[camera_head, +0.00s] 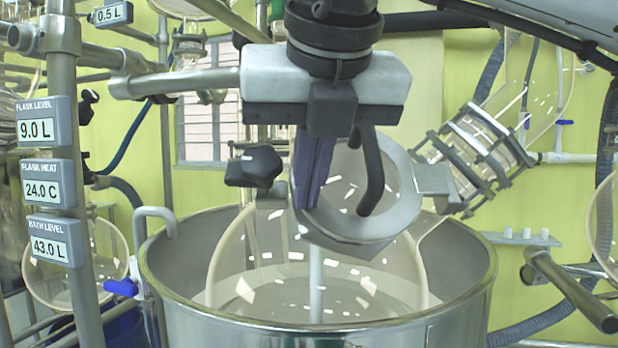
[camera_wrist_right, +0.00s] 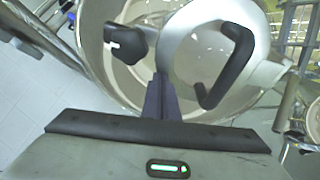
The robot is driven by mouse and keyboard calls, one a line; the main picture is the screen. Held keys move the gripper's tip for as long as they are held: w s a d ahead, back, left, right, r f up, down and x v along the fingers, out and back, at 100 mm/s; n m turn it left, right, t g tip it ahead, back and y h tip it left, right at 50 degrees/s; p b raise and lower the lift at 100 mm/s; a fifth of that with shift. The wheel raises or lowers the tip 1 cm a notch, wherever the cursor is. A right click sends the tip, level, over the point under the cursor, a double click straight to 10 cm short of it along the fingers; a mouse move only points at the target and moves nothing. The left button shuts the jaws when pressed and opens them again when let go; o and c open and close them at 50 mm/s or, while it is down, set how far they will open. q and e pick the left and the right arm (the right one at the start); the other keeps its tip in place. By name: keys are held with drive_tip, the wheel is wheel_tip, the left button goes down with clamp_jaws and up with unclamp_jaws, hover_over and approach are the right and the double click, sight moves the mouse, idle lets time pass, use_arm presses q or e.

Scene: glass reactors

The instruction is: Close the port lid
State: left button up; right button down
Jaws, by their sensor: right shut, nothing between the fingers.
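The port lid (camera_head: 405,196) is a round grey piece with a curved black handle (camera_head: 371,172). It sits on top of the glass vessel (camera_head: 283,278) and looks tilted in the head view. The lid (camera_wrist_right: 188,42) and its handle (camera_wrist_right: 229,66) also show in the right wrist view. I cannot tell whether the lid is fully seated on the port. My right gripper (camera_head: 304,205) is shut and empty, its dark purple fingers pointing down just left of the handle, overlapping the lid's left side. The gripper also shows in the wrist view (camera_wrist_right: 160,78). My left gripper is out of view.
A black knob (camera_head: 253,167) is close to the left of my right fingers. A steel bath (camera_head: 410,310) surrounds the vessel. A clamped glass condenser (camera_head: 478,150) rises at the right. A metal post with displays (camera_head: 47,180) stands at the left.

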drive_tip(key=a+v, duration=0.1)
drive_tip(key=v, duration=1.1)
drive_tip(key=shift+s+a, duration=0.25)
